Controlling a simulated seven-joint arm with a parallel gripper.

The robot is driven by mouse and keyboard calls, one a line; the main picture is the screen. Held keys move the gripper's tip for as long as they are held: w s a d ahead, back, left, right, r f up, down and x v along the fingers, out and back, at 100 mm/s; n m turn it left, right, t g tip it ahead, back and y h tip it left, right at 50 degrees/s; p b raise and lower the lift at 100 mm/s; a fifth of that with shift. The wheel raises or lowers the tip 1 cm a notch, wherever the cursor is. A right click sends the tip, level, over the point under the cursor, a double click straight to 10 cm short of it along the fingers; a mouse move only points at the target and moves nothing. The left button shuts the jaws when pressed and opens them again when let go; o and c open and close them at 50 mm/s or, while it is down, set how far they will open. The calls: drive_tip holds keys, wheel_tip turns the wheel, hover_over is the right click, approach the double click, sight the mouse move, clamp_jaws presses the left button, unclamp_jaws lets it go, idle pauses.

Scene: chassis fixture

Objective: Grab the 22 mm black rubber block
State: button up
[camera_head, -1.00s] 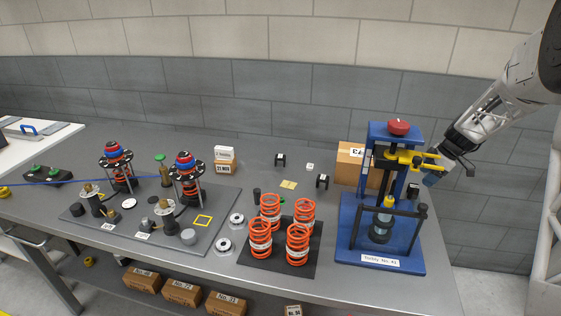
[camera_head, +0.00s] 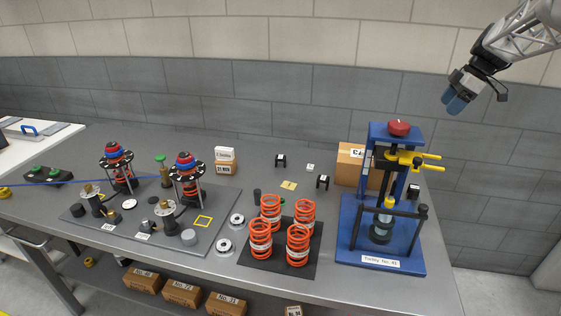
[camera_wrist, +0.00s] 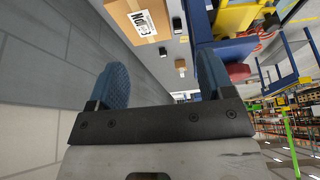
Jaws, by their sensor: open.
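Several small black blocks with white labels sit on the bench in the head view: one at the back (camera_head: 280,160), one nearer (camera_head: 323,182) and one beside the blue press (camera_head: 413,191). Their sizes are too small to read, so I cannot tell which is 22 mm. My gripper (camera_head: 456,101) is raised above and right of the press, near the wall. In the wrist view its blue fingers (camera_wrist: 162,82) are apart with nothing between them. The gripper is well away from all the blocks.
The blue press (camera_head: 347,225) with yellow handles and red knob stands tall on the right. A cardboard box (camera_head: 350,163) is behind it. Orange springs (camera_head: 260,238) stand on a black mat. Clear bench lies around the back blocks.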

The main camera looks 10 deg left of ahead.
drive_tip(key=n+t+h, duration=0.3)
drive_tip(key=n+t, duration=1)
drive_tip(key=n, duration=0.7)
hover_over(280, 158)
drive_tip(key=s, duration=0.5)
drive_tip(key=f, duration=2.8)
drive_tip(key=shift+s+d+f, duration=0.1)
drive_tip(key=shift+d+f, duration=0.15)
drive_tip(key=shift+f, duration=0.5)
